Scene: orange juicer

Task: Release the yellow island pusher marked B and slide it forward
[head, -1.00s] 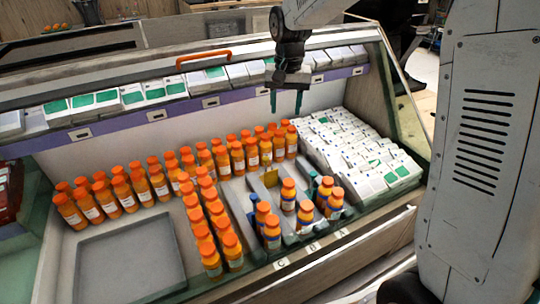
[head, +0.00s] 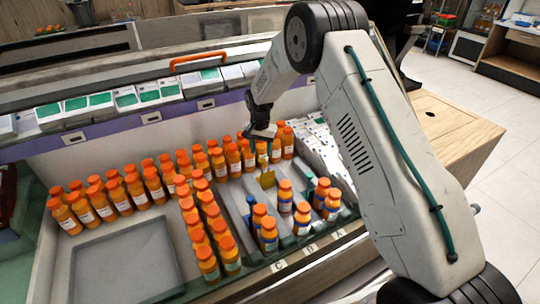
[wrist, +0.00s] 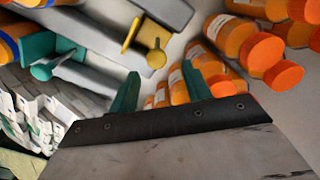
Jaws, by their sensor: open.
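The yellow pusher (head: 267,179) stands at the back of a grey lane in the middle of the case, a gap behind the bottles in front. In the wrist view the yellow pusher (wrist: 145,35) shows at top centre with its round knob. My gripper (head: 263,160) is above the rear of the lanes, just behind the yellow pusher. In the wrist view my gripper (wrist: 162,85) has its two teal fingers spread, with nothing between them. The fingers look apart from the knob. The B label (head: 310,250) is on the front rail.
A teal pusher (wrist: 55,58) is left of the yellow one in the wrist view. Rows of orange bottles (head: 200,225) stand left of and behind the lanes. White boxes (head: 318,145) fill the right side. An empty grey tray (head: 125,260) is at front left.

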